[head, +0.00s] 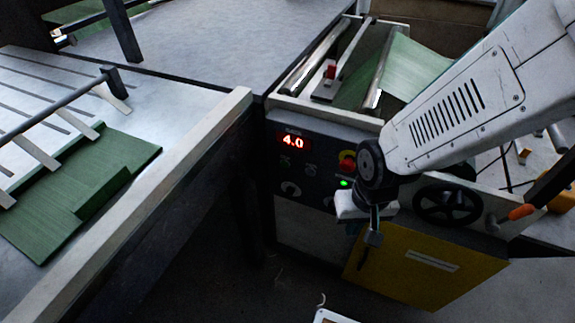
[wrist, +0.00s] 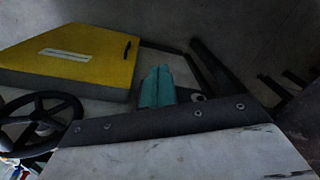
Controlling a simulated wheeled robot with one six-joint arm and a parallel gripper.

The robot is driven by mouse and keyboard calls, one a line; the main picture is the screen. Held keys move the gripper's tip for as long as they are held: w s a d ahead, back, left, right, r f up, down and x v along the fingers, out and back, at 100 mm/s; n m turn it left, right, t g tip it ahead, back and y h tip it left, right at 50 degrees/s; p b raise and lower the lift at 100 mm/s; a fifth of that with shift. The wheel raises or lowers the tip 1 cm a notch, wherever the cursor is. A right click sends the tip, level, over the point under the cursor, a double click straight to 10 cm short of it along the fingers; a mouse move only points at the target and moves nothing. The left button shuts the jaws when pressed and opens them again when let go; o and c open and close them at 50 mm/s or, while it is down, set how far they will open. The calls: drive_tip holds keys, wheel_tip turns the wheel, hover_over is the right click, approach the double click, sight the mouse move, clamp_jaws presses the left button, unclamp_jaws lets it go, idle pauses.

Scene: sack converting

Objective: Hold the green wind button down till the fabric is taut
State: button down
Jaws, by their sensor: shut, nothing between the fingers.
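The green button (head: 344,183) glows on the dark control panel (head: 300,165), just below a red knob with a yellow collar (head: 347,161). My gripper (head: 353,229) is in front of the machine, below the green button in the head view and partly hidden by my own wrist. Its teal fingers (wrist: 157,88) are together and empty in the wrist view. The fingertips appear apart from the button, which the wrist view does not show. Green fabric (head: 413,68) runs over the rollers on top of the machine; my arm hides part of it, and its tension is unclear.
A red display (head: 292,141) reads 4.0. A black handwheel (head: 447,203) is to the right of my gripper, also in the wrist view (wrist: 38,125). A yellow door (head: 425,268) is below. Green sacks (head: 85,195) lie on the left table. Floor before the machine looks mostly clear.

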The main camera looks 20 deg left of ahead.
sight(284, 165)
drive_tip(key=a+f+m+t+y, duration=0.1)
drive_tip(key=a+f+t+y, duration=0.45)
drive_tip(key=a+f, duration=1.2)
drive_tip(key=w+a+r+m+t+y, duration=0.3)
drive_tip(key=w+a+r+t+y, duration=0.1)
drive_tip(key=r, duration=0.6)
drive_tip(key=shift+w+a+t+y, duration=0.15)
drive_tip(key=shift+a+t+y, duration=0.35)
drive_tip(key=shift+t, duration=0.65)
drive_tip(key=shift+w+f, duration=0.1)
drive_tip(key=w, duration=0.8)
drive_tip(key=shift+w+d, duration=0.15)
drive_tip(key=shift+w, duration=0.15)
drive_tip(key=shift+w, duration=0.1)
drive_tip(key=shift+w, duration=0.3)
